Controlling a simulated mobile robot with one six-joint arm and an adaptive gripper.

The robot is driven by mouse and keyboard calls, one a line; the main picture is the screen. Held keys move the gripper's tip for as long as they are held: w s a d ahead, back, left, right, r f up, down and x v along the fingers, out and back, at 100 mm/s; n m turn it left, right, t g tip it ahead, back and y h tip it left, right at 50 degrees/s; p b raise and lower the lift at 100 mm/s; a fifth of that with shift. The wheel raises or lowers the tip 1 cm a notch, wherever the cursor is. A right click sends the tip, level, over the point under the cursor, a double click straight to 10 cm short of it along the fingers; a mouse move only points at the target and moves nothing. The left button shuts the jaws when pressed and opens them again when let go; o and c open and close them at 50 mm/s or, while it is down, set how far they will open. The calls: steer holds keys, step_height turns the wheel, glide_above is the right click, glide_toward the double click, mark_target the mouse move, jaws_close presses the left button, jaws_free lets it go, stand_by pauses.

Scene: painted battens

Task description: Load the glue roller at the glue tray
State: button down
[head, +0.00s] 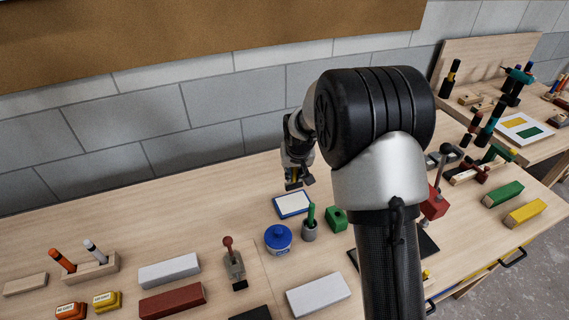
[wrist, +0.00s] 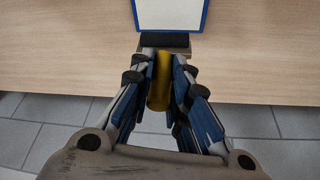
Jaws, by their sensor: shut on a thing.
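The glue tray (head: 292,204) is a shallow blue-rimmed tray with a white inside, lying on the bench. It also shows at the top of the wrist view (wrist: 172,14). My gripper (head: 297,178) is near the tray's far edge in the head view. In the wrist view my gripper (wrist: 165,72) is shut on the yellow handle of the glue roller (wrist: 159,88). The roller's dark head lies just short of the tray's blue rim in the wrist view. I cannot tell its height above the bench or whether it touches the tray.
A blue round pot (head: 278,240), a grey cup with a green-handled tool (head: 309,230) and a green block (head: 337,218) stand close to the tray. A white batten (head: 318,294) lies in front. My arm hides part of the bench. Bare bench lies left of the tray.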

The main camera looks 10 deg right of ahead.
mark_target(294, 185)
steer(key=shift+a+f+b, duration=0.1)
steer(key=shift+f+b, duration=0.45)
steer(key=shift+f, duration=0.35)
steer(key=shift+f+b, duration=1.4)
steer(key=shift+f, duration=0.8)
steer(key=shift+s+f+b, duration=0.1)
steer(key=shift+f+b, duration=0.35)
steer(key=shift+f, duration=0.1)
steer(key=shift+r+p, duration=2.15)
steer(key=shift+r, duration=1.4)
